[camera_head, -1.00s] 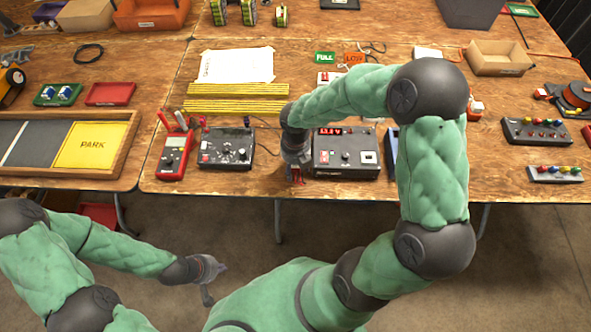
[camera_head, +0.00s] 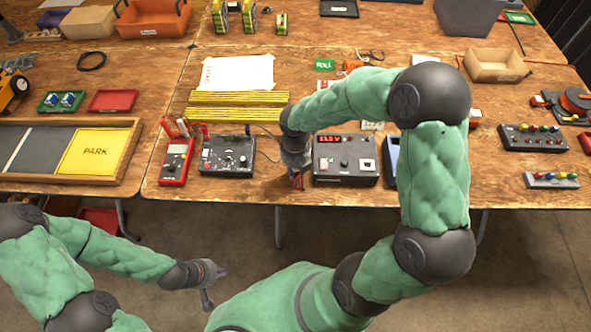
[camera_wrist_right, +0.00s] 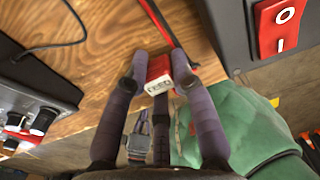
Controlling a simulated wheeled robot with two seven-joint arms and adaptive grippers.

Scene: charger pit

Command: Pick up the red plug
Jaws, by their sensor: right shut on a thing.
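The red plug (camera_wrist_right: 158,70) has a white lettered end face and a red lead. In the right wrist view it sits between the fingertips of my right gripper (camera_wrist_right: 160,66), which is shut on it. In the head view my right gripper (camera_head: 297,181) is at the table's front edge, between two dark boxes, with a bit of red showing at its fingers. How far the plug is from the tabletop is hard to tell. My left gripper (camera_head: 214,285) is open and empty, low in front of the table, away from the plug.
A black box with a red display (camera_head: 345,160) stands right of my right gripper; its red switch (camera_wrist_right: 282,22) shows close in the wrist view. A black dial box (camera_head: 227,155) and a red multimeter (camera_head: 176,160) stand left. Yellow rulers (camera_head: 238,104) lie behind.

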